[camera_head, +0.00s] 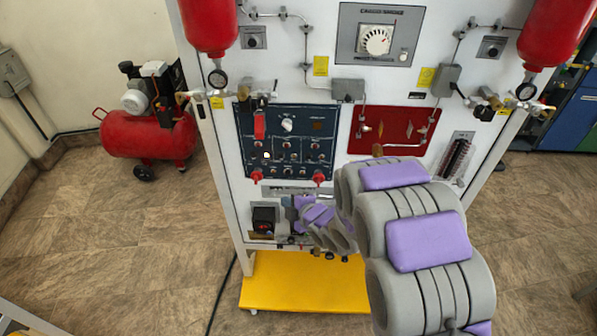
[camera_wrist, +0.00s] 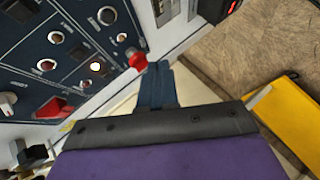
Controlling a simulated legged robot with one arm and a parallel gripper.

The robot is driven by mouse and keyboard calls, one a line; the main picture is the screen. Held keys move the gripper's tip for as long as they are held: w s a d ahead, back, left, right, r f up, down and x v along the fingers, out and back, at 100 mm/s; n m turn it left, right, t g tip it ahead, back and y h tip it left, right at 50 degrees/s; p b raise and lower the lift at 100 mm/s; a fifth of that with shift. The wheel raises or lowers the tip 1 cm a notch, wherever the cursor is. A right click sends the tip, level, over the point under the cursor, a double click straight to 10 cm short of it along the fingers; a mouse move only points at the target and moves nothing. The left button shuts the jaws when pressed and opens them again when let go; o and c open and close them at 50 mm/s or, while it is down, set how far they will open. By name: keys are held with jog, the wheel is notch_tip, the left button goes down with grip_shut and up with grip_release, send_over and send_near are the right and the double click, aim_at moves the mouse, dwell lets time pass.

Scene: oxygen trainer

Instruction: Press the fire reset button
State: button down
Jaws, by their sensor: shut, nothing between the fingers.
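The trainer's dark blue control panel (camera_head: 287,125) carries several small buttons, knobs and a red switch cover (camera_head: 260,125). One small button glows white (camera_head: 266,156); a glowing button also shows in the wrist view (camera_wrist: 97,68). I cannot read the labels, so I cannot tell which one is the fire reset button. My gripper (camera_head: 290,208) is just below the panel in the head view. In the wrist view my gripper (camera_wrist: 160,82) has its blue fingers together and empty, beside a red knob (camera_wrist: 137,60) at the panel's lower edge. I cannot tell whether they touch it.
Red knobs (camera_head: 256,176) and (camera_head: 318,178) stick out at the panel's lower edge. A red plate with fittings (camera_head: 393,128) is to its right. A black box (camera_head: 264,217) sits below. A yellow base (camera_head: 304,285) lies at the foot. A red compressor (camera_head: 150,138) stands left.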

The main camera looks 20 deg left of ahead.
aim_at(288, 172)
jog(key=shift+s, duration=0.1)
jog(key=shift+a, duration=0.2)
jog(key=w+a+p, duration=0.2)
jog(key=w+p, duration=0.2)
jog(key=w, duration=0.4)
jog(key=shift+w+p, duration=0.25)
jog(key=shift+p, duration=0.15)
jog(key=shift+w, duration=0.15)
dwell(1.9)
jog(key=shift+w, duration=0.25)
